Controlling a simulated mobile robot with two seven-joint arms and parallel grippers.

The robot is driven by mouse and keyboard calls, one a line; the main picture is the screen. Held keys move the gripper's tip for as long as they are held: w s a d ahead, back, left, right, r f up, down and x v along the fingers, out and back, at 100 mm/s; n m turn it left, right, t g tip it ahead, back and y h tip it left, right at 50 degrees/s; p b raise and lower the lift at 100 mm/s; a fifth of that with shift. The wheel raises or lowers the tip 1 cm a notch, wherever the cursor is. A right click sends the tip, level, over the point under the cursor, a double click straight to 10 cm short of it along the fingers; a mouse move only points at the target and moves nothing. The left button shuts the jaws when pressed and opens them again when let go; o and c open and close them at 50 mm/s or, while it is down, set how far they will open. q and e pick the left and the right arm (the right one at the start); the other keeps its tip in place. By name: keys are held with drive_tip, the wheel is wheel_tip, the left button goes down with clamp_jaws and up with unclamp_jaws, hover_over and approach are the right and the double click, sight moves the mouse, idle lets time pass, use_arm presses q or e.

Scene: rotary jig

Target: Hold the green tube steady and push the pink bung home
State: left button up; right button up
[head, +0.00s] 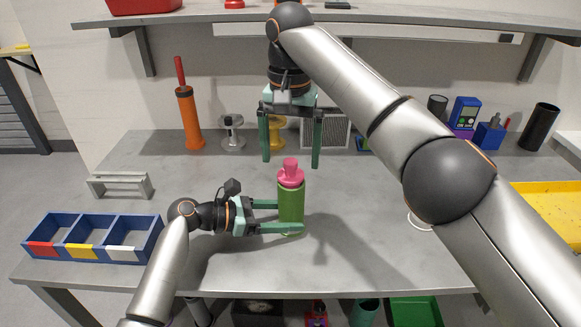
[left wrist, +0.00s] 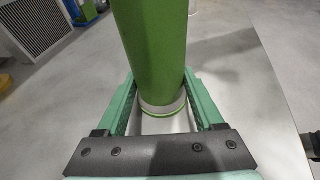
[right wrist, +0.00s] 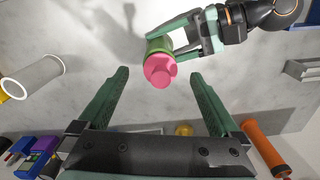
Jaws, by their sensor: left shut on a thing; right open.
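The green tube (head: 291,207) stands upright on the grey workbench, and it also fills the middle of the left wrist view (left wrist: 153,45). The pink bung (head: 291,172) sits in the tube's top with its wide part and knob showing above the rim; how deep it sits I cannot tell. In the right wrist view the bung (right wrist: 160,70) is seen from above. My left gripper (head: 284,216) is shut on the tube's lower part from the left.
A blue three-bin tray (head: 90,257) is at the front left, with a grey rack (head: 119,187) behind it. An orange cylinder (head: 187,120) and spools stand at the back. A yellow tray (head: 550,212) is at right. A shelf (head: 350,15) hangs above.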

sight(291, 163)
drive_tip(key=shift+r, duration=1.3)
drive_tip(key=shift+r, duration=0.2)
drive_tip(key=c, duration=0.3)
drive_tip(key=shift+w+d+r+n+t, duration=0.1)
drive_tip(key=shift+w+r+n+t, duration=0.1)
drive_tip(key=shift+r+n+t, duration=0.3)
drive_tip(key=shift+w+d+r+n+t, duration=0.1)
drive_tip(key=shift+w+r+n+t, duration=0.1)
drive_tip(key=shift+r+t, duration=0.35)
drive_tip(key=c, duration=0.4)
drive_tip(key=shift+s+r+n+t, duration=0.35)
drive_tip(key=shift+r+n, duration=0.25)
drive_tip(key=c, duration=0.3)
drive_tip(key=shift+s+n, duration=0.5)
drive_tip(key=c, duration=0.3)
drive_tip(key=shift+s+n+t, duration=0.3)
clamp_jaws()
drive_tip(key=shift+x, duration=3.05)
